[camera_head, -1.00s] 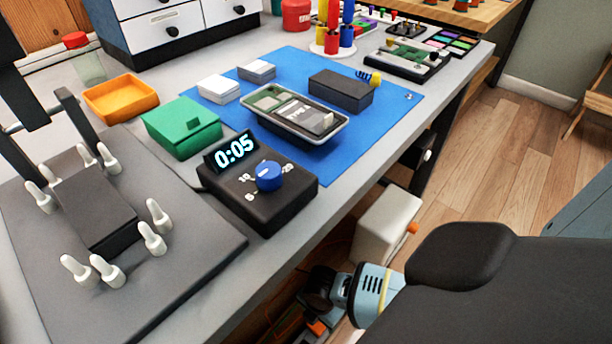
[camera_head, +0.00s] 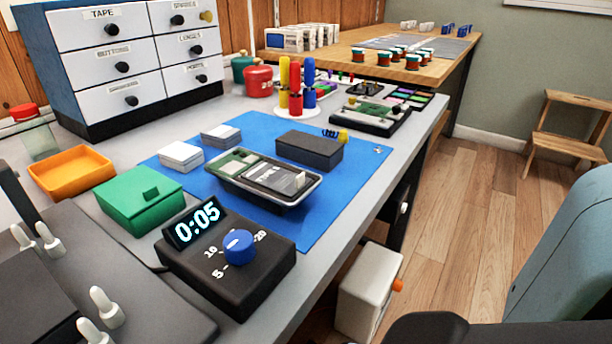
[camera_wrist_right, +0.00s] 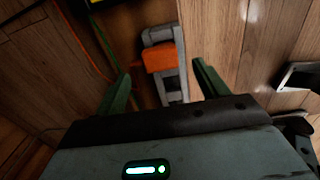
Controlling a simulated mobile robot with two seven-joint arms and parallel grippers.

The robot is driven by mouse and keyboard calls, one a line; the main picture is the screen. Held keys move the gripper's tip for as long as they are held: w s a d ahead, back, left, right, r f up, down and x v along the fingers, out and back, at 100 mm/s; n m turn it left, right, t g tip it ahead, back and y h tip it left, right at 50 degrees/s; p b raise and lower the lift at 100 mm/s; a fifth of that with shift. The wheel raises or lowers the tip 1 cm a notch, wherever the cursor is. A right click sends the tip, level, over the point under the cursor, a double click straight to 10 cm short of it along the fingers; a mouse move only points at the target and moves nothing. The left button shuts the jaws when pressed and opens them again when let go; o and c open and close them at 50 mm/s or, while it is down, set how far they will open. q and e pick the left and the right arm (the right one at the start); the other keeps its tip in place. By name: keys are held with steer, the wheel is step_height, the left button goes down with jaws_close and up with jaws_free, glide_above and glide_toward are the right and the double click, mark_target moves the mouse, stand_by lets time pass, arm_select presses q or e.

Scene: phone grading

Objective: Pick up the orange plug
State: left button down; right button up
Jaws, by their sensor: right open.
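The orange plug (camera_wrist_right: 160,57) sits on a grey power strip (camera_wrist_right: 172,88), low near the floor, in the right wrist view. My right gripper (camera_wrist_right: 162,70) is open, with one green finger on each side of the plug in the picture. The plug appears beyond the fingertips; I cannot tell how far. Nothing is between the fingers. In the head view neither the plug on the strip nor my right gripper shows. My left gripper is not in view.
A white box with an orange knob-like part (camera_head: 370,290) stands beside the workbench (camera_head: 335,262). Thin orange and green cables run left of the strip in the wrist view. A metal bracket-like thing (camera_wrist_right: 298,77) is at right.

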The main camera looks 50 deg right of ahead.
step_height(320, 180, down, 4)
steer(key=shift+r+b, duration=0.15)
steer(key=shift+b, duration=0.95)
steer(key=c, duration=1.2)
